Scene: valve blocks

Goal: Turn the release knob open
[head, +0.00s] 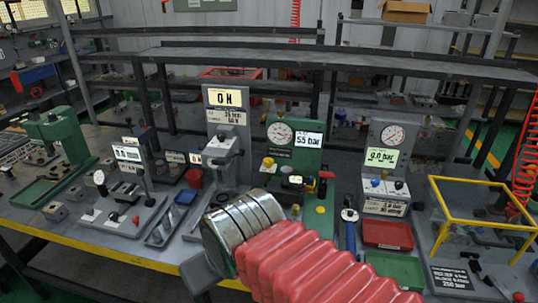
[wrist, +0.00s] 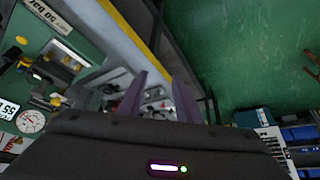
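I cannot tell for sure which part is the release knob. In the head view a green valve panel (head: 312,165) carries a round gauge (head: 280,133), a "55 bar" display (head: 309,140), a yellow knob (head: 268,163) and a red-handled part (head: 326,175). My arm's red sleeve hides some of the bench before it. In the wrist view a green panel shows at the left edge, with a gauge (wrist: 31,121) and a small dark and yellow fitting (wrist: 25,63). My gripper (wrist: 161,76) shows two purple fingers apart, with nothing seen held; the panel lies left of them.
A grey panel reading "0.0 bar" (head: 381,156) stands right of the green one, with red (head: 387,235) and green (head: 395,268) trays before it. A yellow frame (head: 485,183) is at far right. Green floor (wrist: 245,50) lies beyond the bench edge.

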